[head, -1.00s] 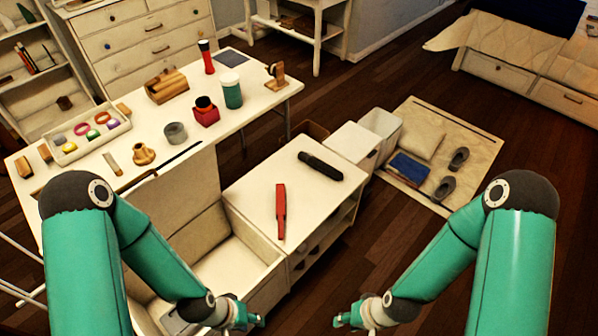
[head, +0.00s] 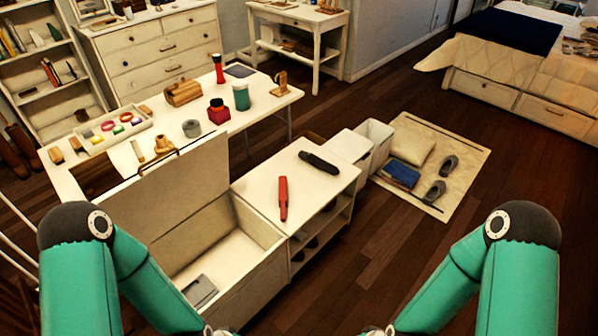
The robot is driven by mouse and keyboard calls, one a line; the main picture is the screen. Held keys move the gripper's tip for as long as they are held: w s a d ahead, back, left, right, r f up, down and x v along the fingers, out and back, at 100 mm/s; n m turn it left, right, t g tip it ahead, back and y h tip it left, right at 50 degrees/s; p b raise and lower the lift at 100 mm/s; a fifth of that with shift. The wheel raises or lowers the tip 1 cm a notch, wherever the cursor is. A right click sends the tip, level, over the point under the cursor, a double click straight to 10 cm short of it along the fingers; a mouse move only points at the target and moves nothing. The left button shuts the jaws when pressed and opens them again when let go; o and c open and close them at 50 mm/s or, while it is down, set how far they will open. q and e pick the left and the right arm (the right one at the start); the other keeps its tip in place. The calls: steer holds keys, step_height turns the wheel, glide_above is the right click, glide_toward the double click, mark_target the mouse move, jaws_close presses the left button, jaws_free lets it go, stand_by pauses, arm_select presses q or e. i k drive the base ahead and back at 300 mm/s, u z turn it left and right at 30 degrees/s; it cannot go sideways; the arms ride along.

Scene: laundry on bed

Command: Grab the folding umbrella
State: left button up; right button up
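A dark, short cylinder that looks like the folding umbrella (head: 319,161) lies on top of the low white shelf unit (head: 262,180), near its far edge. A slim red object (head: 283,198) lies on the same top, closer to me; I cannot tell for certain what it is. My two green arms come in from the lower left and lower right. Both grippers are cut off by the bottom edge of the head view, so their fingers do not show. Nothing touches the dark cylinder except the top it lies on.
An open white chest (head: 270,236) with a raised lid stands left of the shelf unit. A cluttered white table (head: 225,132) is behind it. A white bin (head: 374,146) and a beige mat (head: 455,160) with slippers lie right. Wooden floor at right front is clear.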

mark_target(320, 163)
steer(key=z, duration=0.2)
steer(key=i, duration=0.85)
steer(key=u, duration=0.2)
steer(key=k, duration=0.9)
steer(key=i, duration=1)
steer(key=z, duration=1.75)
